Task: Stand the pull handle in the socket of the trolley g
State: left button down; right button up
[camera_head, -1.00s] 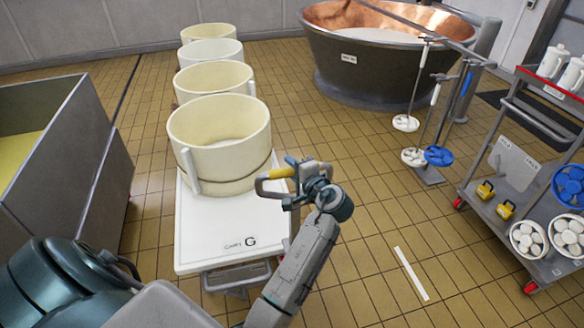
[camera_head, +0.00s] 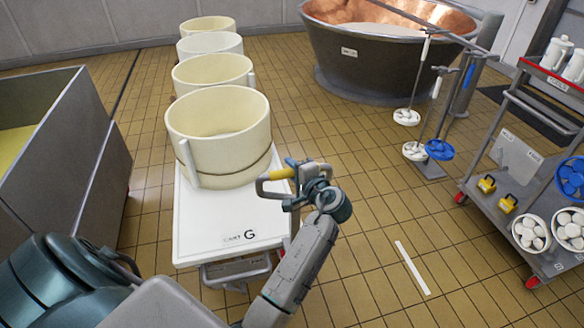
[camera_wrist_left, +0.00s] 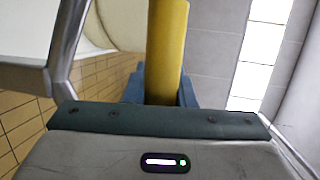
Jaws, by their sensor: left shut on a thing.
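The pull handle (camera_head: 264,186) is a grey metal loop with a yellow grip. My left gripper (camera_head: 300,178) is shut on its yellow part, just right of the trolley's white top in the head view. The yellow grip (camera_wrist_left: 166,50) stands between the blue fingers in the left wrist view, with a grey bar of the loop at left. Trolley g (camera_head: 205,232) has a white top marked G and carries a cream tub. Its socket cannot be made out; a metal frame shows under the near edge. My right gripper is not in view.
A large cream tub (camera_head: 220,140) stands on the trolley, with several more tubs behind. A grey tank (camera_head: 60,150) is at left, a copper-lined vat (camera_head: 365,62) at the back. A loaded rack cart (camera_head: 490,215) stands right. Tiled floor is clear right of my gripper.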

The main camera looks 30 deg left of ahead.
pick_arm(q)
jog(key=shift+f+b, duration=1.55)
jog(key=shift+f, duration=0.85)
jog(key=c, duration=1.1)
grip_release()
jog(key=shift+f, duration=0.15)
